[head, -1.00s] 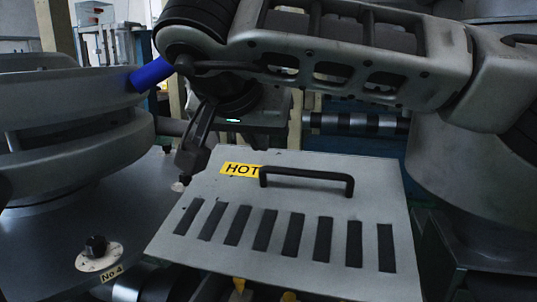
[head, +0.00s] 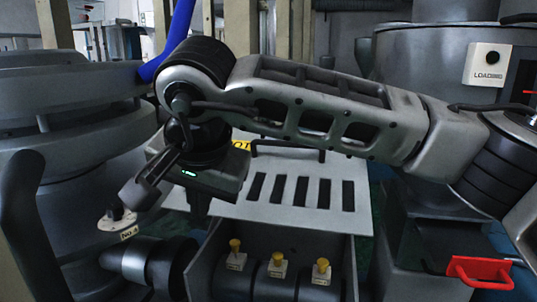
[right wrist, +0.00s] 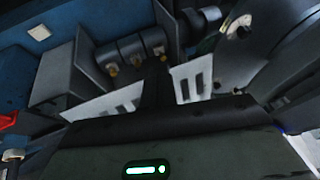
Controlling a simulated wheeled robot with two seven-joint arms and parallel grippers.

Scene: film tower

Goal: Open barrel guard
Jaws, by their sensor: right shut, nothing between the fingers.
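The barrel guard (head: 285,205) is a pale grey plate with a row of dark slots, a black bar handle (head: 290,146) and a yellow HOT label (head: 241,145) partly covered by my right wrist. Whether it is swung up at all I cannot tell. It also shows in the right wrist view (right wrist: 192,82), partly hidden behind my fingers. My right gripper (head: 138,195) is shut and empty, to the left of the plate in the head view and away from the handle. My left gripper is not in view.
In front of the plate, a grey box (head: 352,270) holds banded cylinders with yellow knobs (head: 277,258). A round machine base with a black knob (head: 117,216) stands left. A red handle (head: 480,272) is at lower right, a LOADING panel (head: 488,64) at upper right.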

